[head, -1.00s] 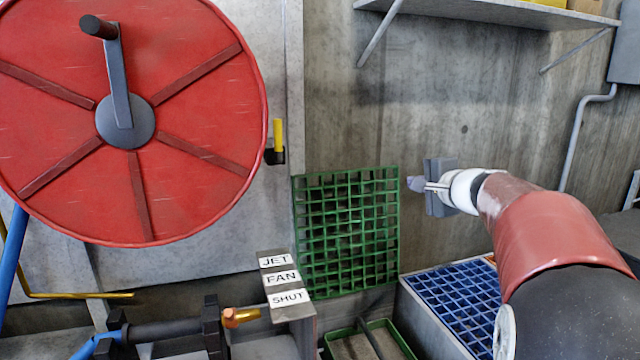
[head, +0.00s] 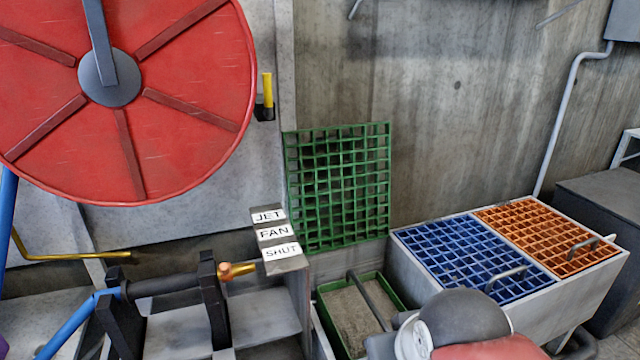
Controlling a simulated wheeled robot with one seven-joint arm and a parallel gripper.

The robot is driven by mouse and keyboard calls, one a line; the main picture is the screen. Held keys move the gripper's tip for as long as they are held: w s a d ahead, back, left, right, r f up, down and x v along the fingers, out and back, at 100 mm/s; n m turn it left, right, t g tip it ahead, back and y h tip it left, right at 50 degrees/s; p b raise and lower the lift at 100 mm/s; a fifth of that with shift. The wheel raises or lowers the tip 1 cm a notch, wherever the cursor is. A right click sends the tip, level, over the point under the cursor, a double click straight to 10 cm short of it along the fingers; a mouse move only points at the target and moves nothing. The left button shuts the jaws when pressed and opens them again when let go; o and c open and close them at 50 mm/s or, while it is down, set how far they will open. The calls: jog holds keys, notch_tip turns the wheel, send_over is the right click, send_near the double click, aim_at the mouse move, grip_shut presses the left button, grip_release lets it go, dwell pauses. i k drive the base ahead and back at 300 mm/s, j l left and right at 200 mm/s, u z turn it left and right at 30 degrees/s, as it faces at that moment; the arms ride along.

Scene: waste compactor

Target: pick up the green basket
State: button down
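A green-rimmed basket (head: 394,286) sits low at bottom centre, below the green grid. It holds a grey-brown, grainy fill, and a dark bar handle runs lengthwise over it. Its lower right part is hidden behind my arm.
A green grid (head: 338,188) leans upright on the wall behind. A bin with blue (head: 470,258) and orange (head: 545,235) grid lids stands right of the basket. A stand with JET, FAN and SHUT labels (head: 280,252) is close on the left. A red wheel (head: 150,120) is upper left.

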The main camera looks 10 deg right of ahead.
aim_at(353, 309)
jog(key=k+j+z, duration=0.1)
jog(key=k+z, duration=0.2)
jog(key=k, duration=0.3)
jog(key=k+z, duration=0.3)
jog(key=k, duration=0.3)
jog(key=i+l+u, duration=0.5)
jog(key=i, duration=0.2)
jog(key=i+l+u, duration=0.5)
jog(key=l, duration=0.25)
jog(key=i, duration=0.1)
